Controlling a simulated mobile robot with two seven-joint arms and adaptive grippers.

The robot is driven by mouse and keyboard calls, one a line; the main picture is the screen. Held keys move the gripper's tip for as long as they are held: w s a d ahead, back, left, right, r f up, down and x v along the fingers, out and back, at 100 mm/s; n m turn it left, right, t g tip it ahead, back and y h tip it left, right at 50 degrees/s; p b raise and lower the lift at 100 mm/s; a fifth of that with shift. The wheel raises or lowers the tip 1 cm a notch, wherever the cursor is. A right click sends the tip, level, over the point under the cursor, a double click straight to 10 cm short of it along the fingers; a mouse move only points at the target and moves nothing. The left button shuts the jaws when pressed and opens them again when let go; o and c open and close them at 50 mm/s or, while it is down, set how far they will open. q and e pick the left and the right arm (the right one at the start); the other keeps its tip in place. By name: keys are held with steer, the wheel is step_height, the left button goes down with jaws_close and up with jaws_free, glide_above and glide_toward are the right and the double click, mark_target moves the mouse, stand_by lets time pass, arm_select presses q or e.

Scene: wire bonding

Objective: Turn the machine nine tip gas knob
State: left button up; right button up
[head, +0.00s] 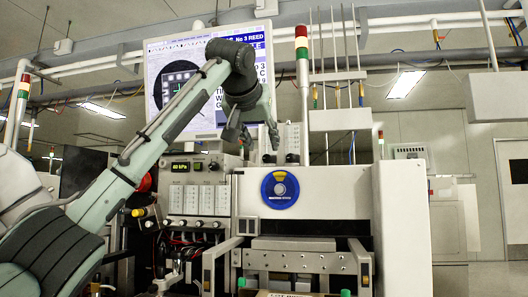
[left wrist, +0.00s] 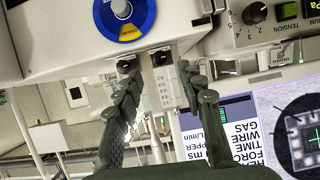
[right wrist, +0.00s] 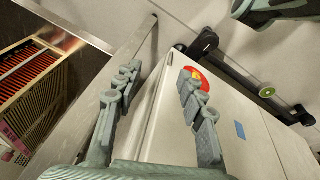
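A pale flow-meter panel (head: 292,138) stands on top of the white machine, with small dark knobs (head: 291,158) at its foot. My left gripper (head: 253,132) hangs in front of the panel's left part with its fingers spread. In the left wrist view, upside down, the panel (left wrist: 165,90) shows between the two open fingers (left wrist: 157,70), with a dark knob (left wrist: 160,58) near the fingertips. I cannot tell whether a finger touches it, nor read a tip gas label. My right gripper (right wrist: 158,75) is open and empty; it is outside the head view.
A blue disc with a yellow mark (head: 280,188) is on the machine front below the panel. A monitor (head: 180,80) and a signal tower (head: 302,65) stand close to my left arm. A rack with red slats (right wrist: 35,85) lies left of my right gripper.

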mark_target(266, 156)
arm_select(q)
steer(key=p+x, duration=0.1)
steer(key=x, duration=0.4)
steer(key=shift+w+f, duration=0.1)
steer(key=shift+w, duration=0.05)
arm_select(e)
steer(key=shift+g, duration=0.3)
steer(key=s+f, duration=0.2)
steer(key=f, duration=0.1)
steer(key=s+d+f, duration=0.1)
steer(key=f, duration=0.1)
arm_select(q)
steer(key=shift+c, duration=0.6)
jaws_close()
